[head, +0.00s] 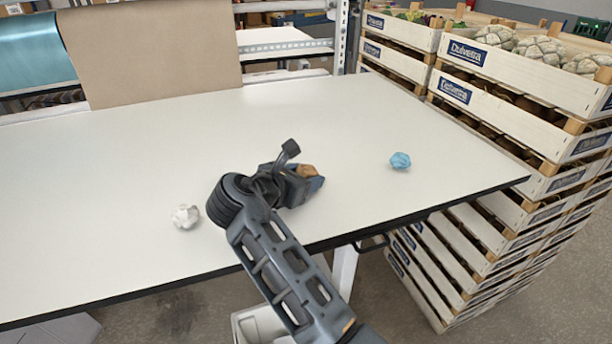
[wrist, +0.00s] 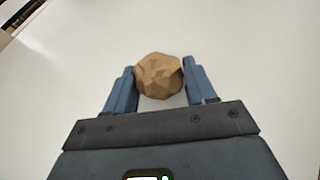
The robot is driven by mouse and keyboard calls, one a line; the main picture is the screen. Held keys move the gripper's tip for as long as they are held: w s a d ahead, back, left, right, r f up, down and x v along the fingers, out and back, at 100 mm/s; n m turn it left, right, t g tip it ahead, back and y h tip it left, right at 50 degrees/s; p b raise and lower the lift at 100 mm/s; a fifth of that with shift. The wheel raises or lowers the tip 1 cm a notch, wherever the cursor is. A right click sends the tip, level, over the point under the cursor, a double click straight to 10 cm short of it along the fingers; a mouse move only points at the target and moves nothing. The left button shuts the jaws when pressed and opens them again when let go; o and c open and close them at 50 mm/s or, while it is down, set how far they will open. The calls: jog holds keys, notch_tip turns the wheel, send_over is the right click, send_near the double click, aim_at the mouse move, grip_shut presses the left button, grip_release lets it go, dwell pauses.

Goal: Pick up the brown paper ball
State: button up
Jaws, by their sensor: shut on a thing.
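The brown paper ball (wrist: 159,76) is crumpled and sits between the two blue fingers of my gripper (wrist: 160,82) in the wrist view. The fingers are shut on it, one on each side. In the head view my gripper (head: 312,180) is over the middle of the white table (head: 120,150), and the brown paper ball (head: 307,171) shows partly behind its fingers. I cannot tell whether the ball touches the table.
A white paper ball (head: 186,216) lies left of my arm and a blue paper ball (head: 400,160) lies to the right. Stacked wooden crates (head: 510,85) stand along the right edge. Brown paper (head: 150,50) hangs at the back. The table's left part is clear.

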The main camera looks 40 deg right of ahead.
jog(key=shift+c, duration=1.4)
